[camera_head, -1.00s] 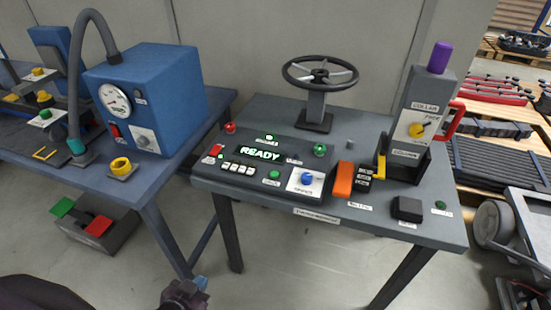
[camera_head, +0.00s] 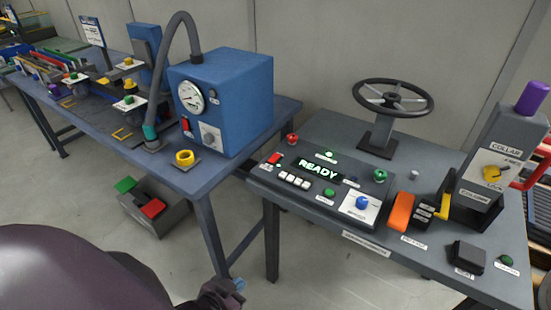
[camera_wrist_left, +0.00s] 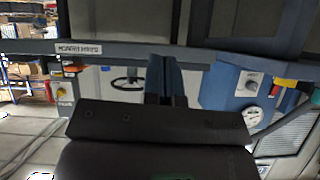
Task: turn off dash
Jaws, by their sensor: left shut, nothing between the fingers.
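The dash is a dark panel (camera_head: 345,172) on the grey table at the right, with a lit green READY display (camera_head: 320,167). It carries a red switch (camera_head: 275,158), a row of pale buttons (camera_head: 295,180), a green button (camera_head: 328,192) and a blue knob (camera_head: 362,202) on a white plate. A red knob (camera_head: 292,138) and a green knob (camera_head: 379,174) stand at its edges. My left gripper (camera_head: 236,287) is low at the bottom edge, in front of and below the tables, apart from the dash. Its fingers (camera_wrist_left: 165,80) are shut and empty in the left wrist view. My right gripper is not seen.
A steering wheel (camera_head: 392,97) stands behind the dash. An orange block (camera_head: 401,212), a yellow lever (camera_head: 446,202) and a COLLAR column (camera_head: 500,150) stand to its right. A blue gauge box (camera_head: 235,90) sits on the left table. A pedal box (camera_head: 155,212) is on the floor.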

